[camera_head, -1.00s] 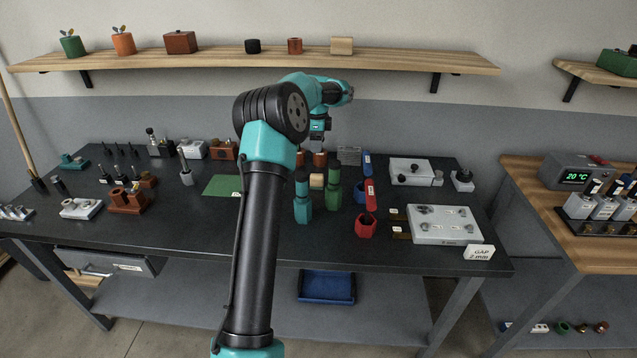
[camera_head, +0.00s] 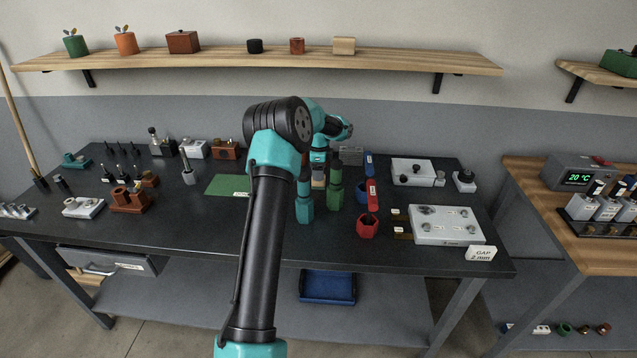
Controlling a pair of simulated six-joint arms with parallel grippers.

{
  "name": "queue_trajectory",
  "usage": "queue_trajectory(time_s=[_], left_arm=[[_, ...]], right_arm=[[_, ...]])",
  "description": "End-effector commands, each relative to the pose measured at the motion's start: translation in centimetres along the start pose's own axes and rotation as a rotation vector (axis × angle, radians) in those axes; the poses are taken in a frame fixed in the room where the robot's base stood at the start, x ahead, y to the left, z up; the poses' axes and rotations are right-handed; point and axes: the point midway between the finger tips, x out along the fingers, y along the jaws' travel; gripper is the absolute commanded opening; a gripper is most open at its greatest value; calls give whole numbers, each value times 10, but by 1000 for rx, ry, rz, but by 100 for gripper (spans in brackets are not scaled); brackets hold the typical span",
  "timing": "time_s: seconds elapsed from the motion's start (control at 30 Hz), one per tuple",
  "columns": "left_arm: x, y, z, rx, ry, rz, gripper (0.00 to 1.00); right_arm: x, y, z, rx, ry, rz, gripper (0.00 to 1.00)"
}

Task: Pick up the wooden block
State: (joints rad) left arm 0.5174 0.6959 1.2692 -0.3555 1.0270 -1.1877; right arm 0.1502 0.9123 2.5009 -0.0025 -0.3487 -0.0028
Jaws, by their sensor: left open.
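A small pale wooden block (camera_head: 318,184) stands on the dark table, between and behind a teal holder (camera_head: 304,205) and a green holder (camera_head: 335,190). My left gripper (camera_head: 318,172) points down right at the block, open, its fingers low and close to it. The fingers are small and dark here, so I cannot tell whether they touch the block. Part of the block is hidden by the gripper. My right gripper is not in view.
Blue (camera_head: 364,188) and red (camera_head: 367,222) holders stand to the right, near a grey plate (camera_head: 445,226). A green mat (camera_head: 227,186) lies to the left. Another pale block (camera_head: 344,46) sits on the wall shelf. The table front is mostly clear.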

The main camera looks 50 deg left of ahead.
Motion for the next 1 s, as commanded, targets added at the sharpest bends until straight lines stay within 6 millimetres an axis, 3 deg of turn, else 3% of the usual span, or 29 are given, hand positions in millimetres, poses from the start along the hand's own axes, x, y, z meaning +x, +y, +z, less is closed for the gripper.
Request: queue_trajectory(time_s=[0.23,0.6,1.0], left_arm=[[7,1,0,0,-1,2,68],[50,3,1,1,-1,0,68],[52,3,1,0,0,0,68]], right_arm=[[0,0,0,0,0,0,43],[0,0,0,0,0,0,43],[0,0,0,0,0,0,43]])
